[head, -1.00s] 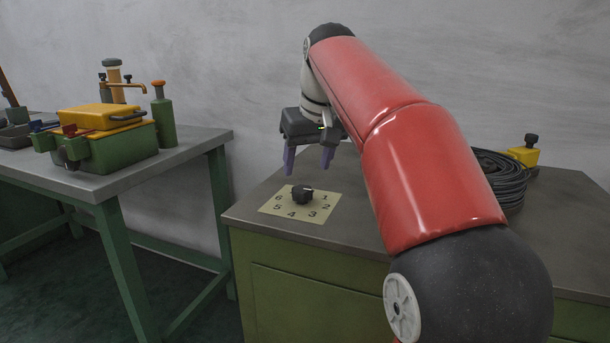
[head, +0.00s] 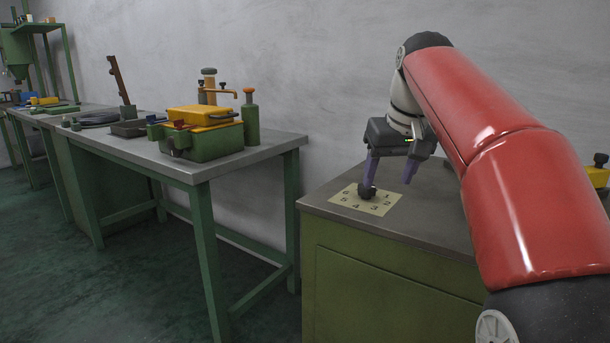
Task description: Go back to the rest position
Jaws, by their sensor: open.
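My gripper (head: 391,180) is open and empty, its two purple fingers pointing down above the right-hand cabinet top. A black knob (head: 367,192) stands on a pale numbered card (head: 380,208). The left finger comes down in line with the knob and covers part of it in the picture; I cannot tell whether they touch. The right finger is to the right of the knob, over the bench top. My red arm reaches in from the right side.
The green cabinet (head: 385,290) has a grey top. A yellow button box (head: 598,176) is partly cut off at the right edge. On the left bench (head: 190,170) stand a green and yellow toolbox (head: 215,142) and a green bottle (head: 250,120). Open floor (head: 150,285) lies at front left.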

